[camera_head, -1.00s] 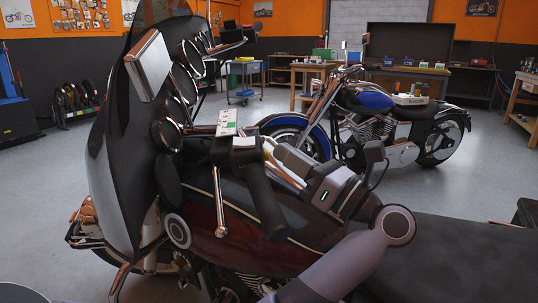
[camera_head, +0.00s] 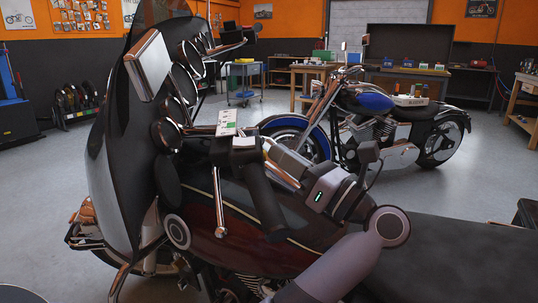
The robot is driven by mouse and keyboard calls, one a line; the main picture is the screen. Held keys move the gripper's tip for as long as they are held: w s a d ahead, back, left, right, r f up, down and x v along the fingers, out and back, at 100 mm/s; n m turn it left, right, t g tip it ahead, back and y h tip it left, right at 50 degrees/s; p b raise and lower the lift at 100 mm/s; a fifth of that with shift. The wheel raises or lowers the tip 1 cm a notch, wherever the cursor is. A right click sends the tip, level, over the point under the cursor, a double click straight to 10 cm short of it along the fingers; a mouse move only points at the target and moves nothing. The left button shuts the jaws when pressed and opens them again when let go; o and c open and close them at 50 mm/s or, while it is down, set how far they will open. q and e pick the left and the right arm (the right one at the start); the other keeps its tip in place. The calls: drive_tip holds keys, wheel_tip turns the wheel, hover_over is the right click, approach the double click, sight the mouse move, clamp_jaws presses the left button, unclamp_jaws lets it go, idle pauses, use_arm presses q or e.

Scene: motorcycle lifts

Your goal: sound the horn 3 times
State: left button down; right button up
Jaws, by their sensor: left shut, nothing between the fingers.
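The near dark red motorcycle (camera_head: 235,221) has a tall windscreen and round gauges at the left. Its black handlebar grip (camera_head: 262,197) runs down toward me from a dark switch housing (camera_head: 222,153). A small white and green block (camera_head: 227,122) sits at the top of the housing. I cannot make out the horn button. My left gripper (camera_head: 267,144) comes from the lower right and is shut and empty. Its tips are close beside the housing's right side; I cannot tell whether they touch. My right gripper is not in view.
Workbenches (camera_head: 312,70) and a blue trolley (camera_head: 243,69) line the back. The black seat (camera_head: 450,250) of the near motorcycle fills the lower right. Grey floor (camera_head: 430,190) is clear between the motorcycles.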

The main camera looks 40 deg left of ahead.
use_arm(q)
drive_tip(key=shift+w, duration=0.1)
drive_tip(key=shift+w+d+r+b, duration=0.15)
drive_tip(key=shift+w+d+b, duration=0.35)
drive_tip(key=shift+d, duration=0.1)
drive_tip(key=shift+w+d, duration=0.1)
drive_tip(key=w+d+b, duration=0.2)
drive_tip(key=d, duration=0.1)
drive_tip(key=shift+w+r, duration=0.2)
drive_tip(key=shift+w, duration=0.1)
idle(0.9)
